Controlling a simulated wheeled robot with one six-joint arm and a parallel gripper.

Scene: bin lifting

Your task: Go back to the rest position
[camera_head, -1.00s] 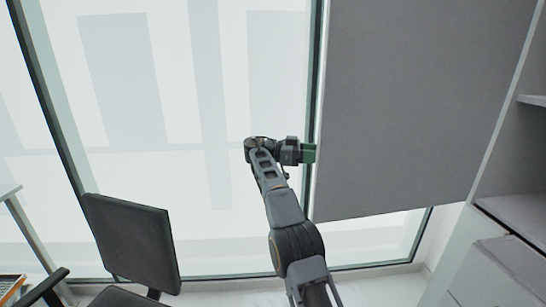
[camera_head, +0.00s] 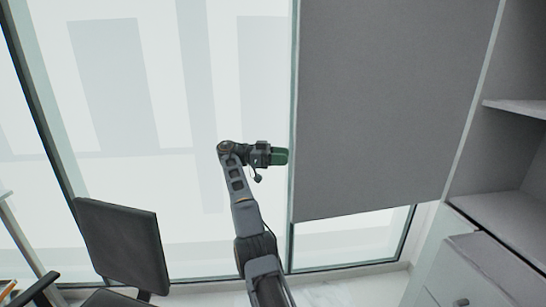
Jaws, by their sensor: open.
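My gripper (camera_head: 280,157) is at the end of my raised arm, near the middle of the head camera view. It points to the right, and its green fingers show side-on in front of the window, near the left edge of a grey blind. It holds nothing that I can see. The gap between the fingers is too small to make out. No bin is in view.
A large window (camera_head: 190,60) fills the back. A grey roller blind (camera_head: 390,110) covers its right part. A black office chair (camera_head: 120,243) stands at lower left, beside a desk edge. A cabinet with shelves (camera_head: 510,215) and drawers stands at right. Some pale floor (camera_head: 350,290) is clear below the window.

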